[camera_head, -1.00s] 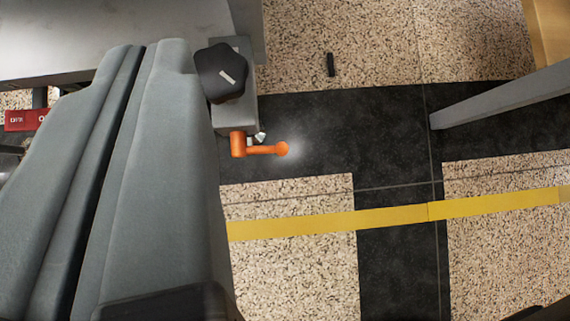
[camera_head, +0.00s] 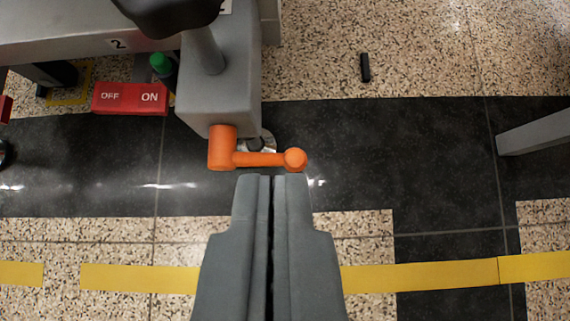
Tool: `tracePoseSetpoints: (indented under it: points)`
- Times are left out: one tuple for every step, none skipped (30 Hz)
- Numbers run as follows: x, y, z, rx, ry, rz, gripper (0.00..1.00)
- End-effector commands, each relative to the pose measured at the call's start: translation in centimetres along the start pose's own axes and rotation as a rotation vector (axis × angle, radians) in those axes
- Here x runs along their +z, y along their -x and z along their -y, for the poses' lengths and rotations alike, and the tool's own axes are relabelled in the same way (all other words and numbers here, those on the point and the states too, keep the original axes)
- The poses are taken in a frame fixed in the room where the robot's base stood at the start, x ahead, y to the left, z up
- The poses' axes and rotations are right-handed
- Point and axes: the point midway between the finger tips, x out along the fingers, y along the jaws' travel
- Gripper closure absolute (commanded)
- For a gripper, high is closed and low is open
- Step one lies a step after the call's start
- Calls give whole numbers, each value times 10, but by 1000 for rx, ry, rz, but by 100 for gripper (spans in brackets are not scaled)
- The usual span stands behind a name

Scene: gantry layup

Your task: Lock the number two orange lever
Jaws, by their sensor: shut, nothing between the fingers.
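The orange lever (camera_head: 258,159) sticks out from the lower end of a grey block (camera_head: 222,85), its arm pointing right and ending in a round knob. A label with the number 2 (camera_head: 118,44) is on the grey edge to the upper left. My gripper (camera_head: 272,178) is shut and empty, its fingers pointing up the picture. The fingertips appear just below the lever's arm, close to the knob; I cannot tell whether they touch it.
A black knob (camera_head: 168,12) stands on the grey block. A red OFF/ON plate (camera_head: 130,98) and a green-tipped part (camera_head: 161,64) are to the left. A grey bar (camera_head: 535,132) is at the right. A small black object (camera_head: 365,67) lies on the speckled floor.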

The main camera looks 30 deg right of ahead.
Motion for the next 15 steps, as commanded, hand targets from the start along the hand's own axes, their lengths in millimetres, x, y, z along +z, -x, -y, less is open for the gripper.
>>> tracePoseSetpoints:
  points:
    - [0, 0, 0, 0, 0, 0, 100]
    - [0, 0, 0, 0, 0, 0, 100]
    - [0, 0, 0, 0, 0, 0, 100]
    - [0, 0, 0, 0, 0, 0, 100]
    - [0, 0, 0, 0, 0, 0, 100]
    - [0, 0, 0, 0, 0, 0, 100]
    - [0, -1, 0, 0, 0, 0, 100]
    - [0, -2, 0, 0, 0, 0, 100]
    - [0, -4, 0, 0, 0, 0, 100]
    - [0, -6, 0, -1, 0, 0, 100]
    - [0, -8, 0, -1, 0, 0, 100]
    - [0, -12, 0, 0, 0, 0, 100]
    - [0, -15, 0, 0, 1, 1, 100]
    - [1, -19, 0, 0, 1, 2, 100]
    - [0, -24, 0, 0, 1, 1, 100]
